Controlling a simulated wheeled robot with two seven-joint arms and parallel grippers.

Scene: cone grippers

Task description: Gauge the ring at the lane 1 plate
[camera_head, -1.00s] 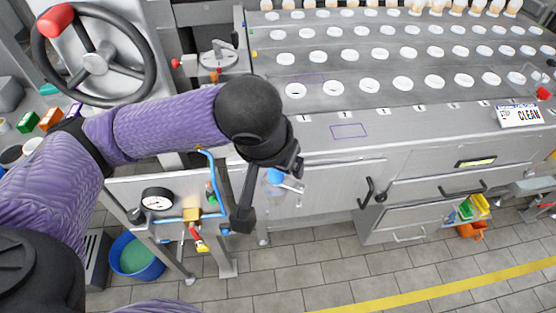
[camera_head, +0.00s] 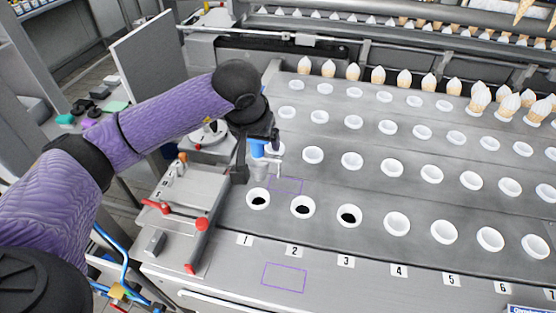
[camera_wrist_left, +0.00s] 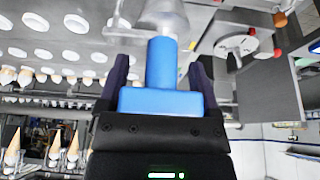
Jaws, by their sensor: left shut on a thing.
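My left gripper (camera_head: 257,152) is shut on a gauge (camera_head: 259,148) with a blue handle and a pale, tapering lower part. In the left wrist view the blue handle (camera_wrist_left: 165,70) sits between the two dark fingers, and a grey, clear-looking end shows beyond it. The lane 1 ring (camera_head: 258,199) is white with a dark centre and sits in the steel plate (camera_head: 225,222) behind the label 1 (camera_head: 245,240). The gauge hangs just behind and above this ring in the head view, apparently clear of it. My right gripper is out of view.
Rings 2 (camera_head: 303,207) and 3 (camera_head: 349,215) also have dark centres; ring 4 (camera_head: 396,223) looks white inside. A red-handled clamp (camera_head: 172,210) stands left of lane 1. Cones (camera_head: 378,75) line the back. A purple outline (camera_head: 284,277) marks the bare front ledge.

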